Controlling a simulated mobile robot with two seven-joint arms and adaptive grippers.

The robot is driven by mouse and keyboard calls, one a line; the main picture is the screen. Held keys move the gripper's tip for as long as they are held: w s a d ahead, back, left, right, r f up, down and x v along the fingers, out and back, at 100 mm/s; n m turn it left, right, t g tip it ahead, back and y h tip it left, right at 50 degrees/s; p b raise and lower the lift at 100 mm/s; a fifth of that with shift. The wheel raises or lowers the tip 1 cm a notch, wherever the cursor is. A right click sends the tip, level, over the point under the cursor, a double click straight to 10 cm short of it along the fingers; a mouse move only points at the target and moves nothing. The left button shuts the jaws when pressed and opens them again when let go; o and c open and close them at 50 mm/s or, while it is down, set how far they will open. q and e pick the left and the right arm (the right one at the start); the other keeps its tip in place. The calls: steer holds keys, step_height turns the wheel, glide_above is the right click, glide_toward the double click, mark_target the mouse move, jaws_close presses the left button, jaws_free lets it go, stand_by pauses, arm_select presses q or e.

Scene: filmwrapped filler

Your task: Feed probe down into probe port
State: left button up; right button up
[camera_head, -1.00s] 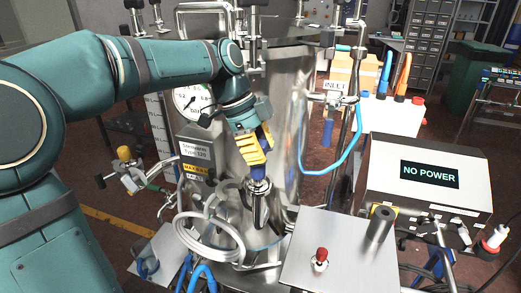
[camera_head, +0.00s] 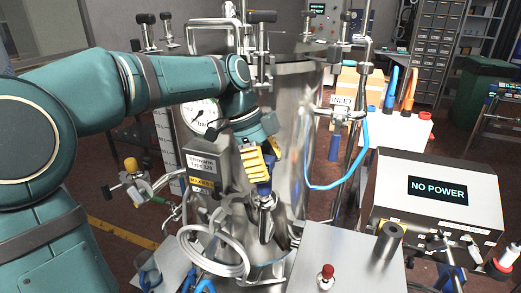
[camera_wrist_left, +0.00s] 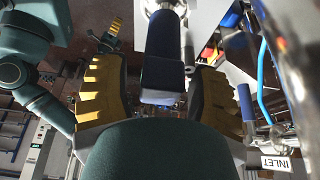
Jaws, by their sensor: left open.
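The probe has a dark blue head (camera_head: 264,188), which shows just below my left gripper (camera_head: 257,168) in the head view. Below the head is a tilted shiny metal fitting (camera_head: 267,215) at the front of the steel tank, which appears to be the probe port. In the left wrist view, the dark blue probe (camera_wrist_left: 162,62) stands between the two yellow-ridged fingers of my left gripper (camera_wrist_left: 158,92), with gaps on both sides. The gripper is open around it. How deep the probe sits in the fitting cannot be told. My right gripper is not in view.
The steel tank (camera_head: 292,110) stands behind the gripper, with a gauge (camera_head: 200,116) on its left. A metal plate (camera_head: 345,262) with a red knob (camera_head: 326,276) is at front right, beside a "NO POWER" box (camera_head: 437,190).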

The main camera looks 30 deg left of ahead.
arm_select(q)
steer(key=v, duration=1.1)
steer(key=shift+r, duration=0.3)
steer(key=shift+a, duration=0.1)
